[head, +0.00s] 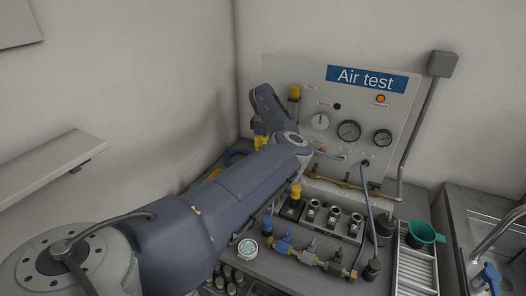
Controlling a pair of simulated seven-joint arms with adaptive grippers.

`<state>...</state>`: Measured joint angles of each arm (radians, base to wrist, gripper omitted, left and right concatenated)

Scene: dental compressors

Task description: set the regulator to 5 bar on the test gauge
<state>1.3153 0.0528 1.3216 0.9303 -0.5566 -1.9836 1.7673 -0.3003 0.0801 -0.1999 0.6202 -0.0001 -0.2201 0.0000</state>
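The Air test panel (290,75) stands upright at the back of the bench in the head view. On it are a larger round gauge (349,131) and a smaller round gauge (382,138). The labels and needle readings are too small to read, so I cannot tell which is the test gauge or the regulator. My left arm reaches from the lower left to the panel's lower left part, covering some of it. My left gripper's fingers cannot be made out. My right gripper is not in view.
An orange lamp (381,99) sits on the panel. Below are a block of metal fittings (325,217), a brass manifold (308,257) with a blue valve, and hoses. A green funnel (424,233) and a white rack (414,270) stand right. A wall shelf (45,167) is at left.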

